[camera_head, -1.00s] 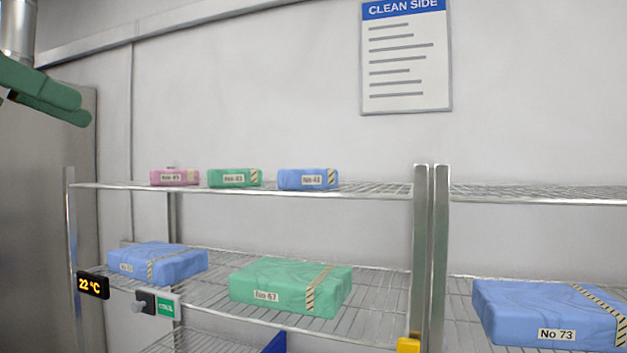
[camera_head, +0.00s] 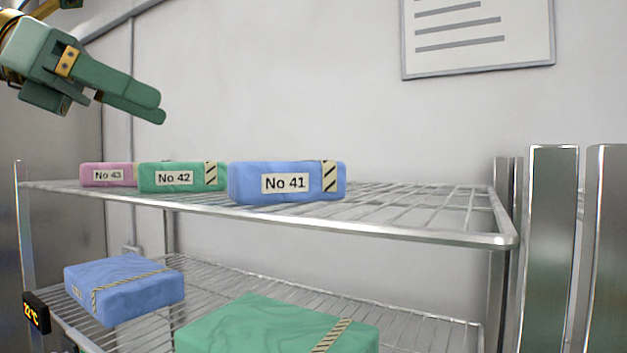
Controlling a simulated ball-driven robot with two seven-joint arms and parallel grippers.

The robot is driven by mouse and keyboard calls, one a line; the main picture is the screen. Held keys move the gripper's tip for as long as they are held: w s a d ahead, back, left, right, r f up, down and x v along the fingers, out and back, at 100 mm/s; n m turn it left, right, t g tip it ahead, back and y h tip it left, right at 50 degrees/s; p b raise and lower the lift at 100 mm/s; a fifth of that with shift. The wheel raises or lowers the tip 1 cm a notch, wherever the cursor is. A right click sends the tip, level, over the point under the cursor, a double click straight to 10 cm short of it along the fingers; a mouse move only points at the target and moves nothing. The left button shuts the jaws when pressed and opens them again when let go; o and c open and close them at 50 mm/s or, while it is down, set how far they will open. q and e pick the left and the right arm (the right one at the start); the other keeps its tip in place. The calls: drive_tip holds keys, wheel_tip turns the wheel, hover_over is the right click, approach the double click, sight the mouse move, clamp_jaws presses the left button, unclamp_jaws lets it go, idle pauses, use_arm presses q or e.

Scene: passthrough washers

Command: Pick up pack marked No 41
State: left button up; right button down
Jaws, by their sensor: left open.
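The blue pack marked No 41 (camera_head: 245,184) lies on the upper wire shelf (camera_head: 420,232), near its front edge, with its label and striped tape facing me. My left gripper (camera_head: 160,108) is in the upper left, above the shelf and up and left of the No 41 pack, apart from it. It is green, open and holds nothing that I can see. Its fingers point right and slightly down. My right gripper is not in view.
The green No 42 pack (camera_head: 150,177) sits just left of No 41, and the pink No 43 pack (camera_head: 88,175) further left. The shelf right of No 41 is bare. Below lie a blue pack (camera_head: 130,300) and a green pack (camera_head: 240,335). Steel posts (camera_head: 552,250) stand at right.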

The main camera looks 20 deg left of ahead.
sight(287, 181)
use_arm(q)
drive_tip(key=b+x, duration=0.1)
drive_tip(key=x, duration=1)
drive_tip(key=shift+r+b, duration=0.15)
drive_tip(key=shift+b, duration=0.15)
drive_tip(key=shift+w+d, duration=0.1)
drive_tip(key=shift+w, duration=0.1)
drive_tip(key=shift+w+d+f, duration=0.15)
drive_tip(key=shift+d+f, duration=0.1)
drive_tip(key=shift+f, duration=0.05)
drive_tip(key=x, duration=0.3)
drive_tip(key=shift+w+d+f, duration=0.1)
drive_tip(key=shift+w+d, duration=0.1)
drive_tip(key=shift+d, duration=0.1)
drive_tip(key=shift+w+d+f, duration=0.15)
drive_tip(key=shift+w+d, duration=0.05)
drive_tip(key=shift+w, duration=0.15)
drive_tip(key=shift+s+a, duration=0.15)
drive_tip(key=shift+s, duration=0.1)
drive_tip(key=c, duration=1.2)
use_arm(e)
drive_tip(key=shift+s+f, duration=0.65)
